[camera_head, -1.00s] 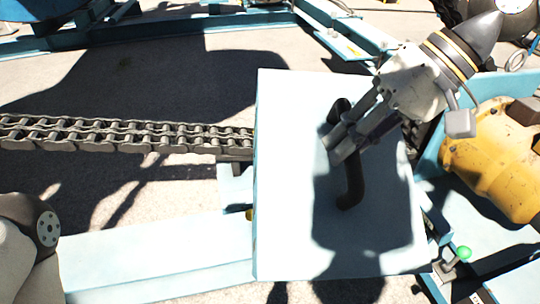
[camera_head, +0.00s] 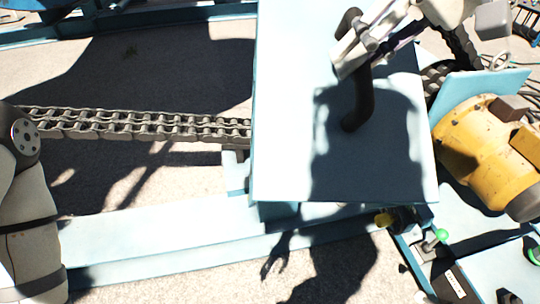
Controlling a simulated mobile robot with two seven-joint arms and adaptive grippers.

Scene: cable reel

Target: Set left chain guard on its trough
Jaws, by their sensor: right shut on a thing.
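The chain guard (camera_head: 290,130) is a pale blue box-like cover with a dark curved handle (camera_head: 361,95) on top. My right gripper (camera_head: 348,62) is shut on the upper part of that handle. The double-row chain (camera_head: 140,124) runs in from the left and passes out of sight at the guard's left edge. More chain (camera_head: 437,75) shows at the guard's right side. The trough cannot be told under the guard. My left gripper is out of view; only part of my left arm shows at the left edge.
A yellow motor (camera_head: 482,145) stands close to the right of the guard. A pale blue beam (camera_head: 160,235) runs below the chain. A green-knobbed lever (camera_head: 437,237) is at the lower right. Bare concrete lies at the lower middle.

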